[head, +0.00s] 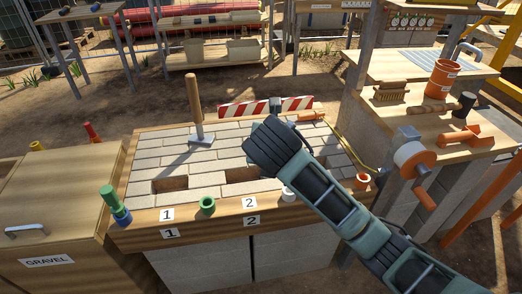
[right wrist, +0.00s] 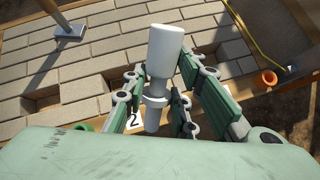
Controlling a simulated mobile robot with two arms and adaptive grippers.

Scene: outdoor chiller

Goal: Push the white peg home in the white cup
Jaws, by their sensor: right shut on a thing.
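The white peg (right wrist: 165,58) stands between the fingers of my right gripper (right wrist: 162,88) in the right wrist view. The gripper is shut on it. Its wide end is up, with a narrower neck below. The white cup (head: 289,193) is on the front edge of the wooden bench in the head view, partly covered by my right arm. In the wrist view a white ring and narrower white part show below the neck; I cannot tell whether these are cup or peg, nor how deep the peg sits. The head view hides the peg and fingertips. My left gripper is not in view.
The front edge also bears a green cup (head: 207,205), an orange cup (head: 362,181) and a blue cup (head: 122,217) with a green peg (head: 110,197). A tamper (head: 196,113) stands on the pavers (head: 160,151).

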